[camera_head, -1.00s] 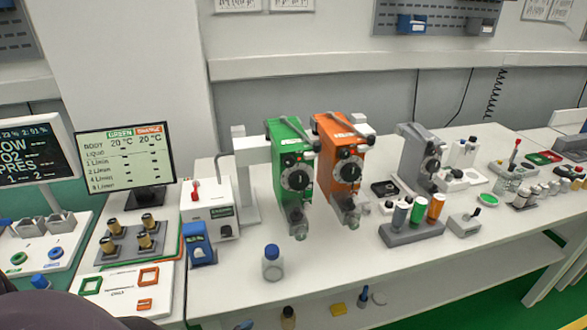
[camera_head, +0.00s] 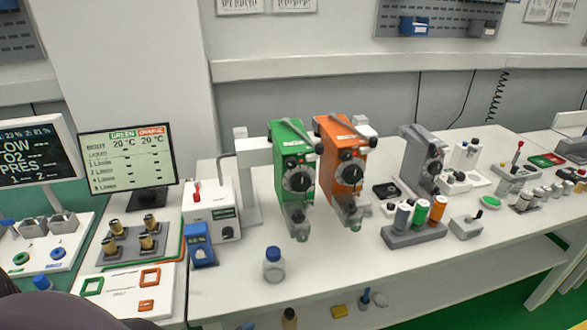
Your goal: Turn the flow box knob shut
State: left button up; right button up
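A white box (camera_head: 210,212) with a red lever (camera_head: 196,191) on top stands left of the green vaporizer. It has a dark label and a small dark knob (camera_head: 227,232) low on its front. I take it for the flow box, but its lettering is too small to read. How far the knob is turned cannot be told. Neither of my grippers is in view, and nothing of them is near the box.
A green vaporizer (camera_head: 291,160) and an orange vaporizer (camera_head: 344,160) stand right of the box. A blue block (camera_head: 200,246) and a blue-capped bottle (camera_head: 273,266) are in front. A monitor (camera_head: 128,160) stands left. The bench's front middle (camera_head: 345,262) is clear.

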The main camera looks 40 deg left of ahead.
aim_at(227, 232)
jog(key=j+u, duration=0.1)
jog(key=u, duration=1.55)
jog(key=l+u, duration=0.15)
jog(key=u, duration=0.9)
